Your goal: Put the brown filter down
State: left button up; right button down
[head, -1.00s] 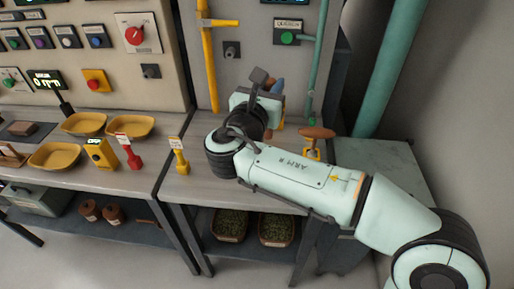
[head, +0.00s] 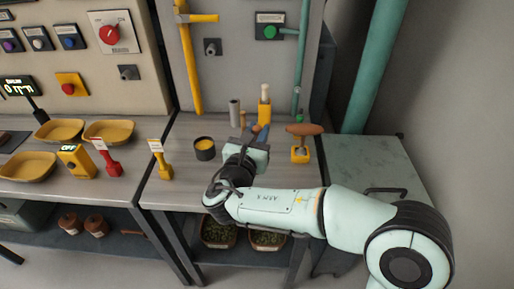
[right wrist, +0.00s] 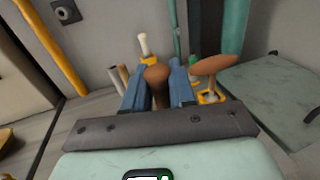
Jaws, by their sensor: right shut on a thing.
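My right gripper (head: 258,133) is low over the right-hand bench. In the right wrist view its two blue fingers (right wrist: 159,82) are shut on the brown filter (right wrist: 157,76), a brown piece with a rounded top. In the head view only a small brown bit of it (head: 256,128) shows at the fingers. Whether its lower end touches the bench is hidden by the gripper. My left gripper is in neither view.
A yellow post (head: 161,162) stands left. Bare bench (head: 185,185) lies left of the arm.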

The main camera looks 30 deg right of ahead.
jog(key=shift+f+b, duration=0.45)
jog(key=shift+f, duration=1.7)
jog(key=shift+f, duration=0.25)
jog(key=c, duration=0.9)
grip_release()
jog(key=shift+c, duration=0.2)
jog(key=shift+r, duration=0.1)
jog(key=shift+s+a+r, duration=0.1)
jog(key=shift+a+r, duration=0.05)
jog(key=shift+r, duration=0.05)
jog(key=v, duration=1.1)
jog(key=shift+s+a, duration=0.2)
jog(key=shift+s, duration=0.1)
jog(key=shift+f, duration=0.1)
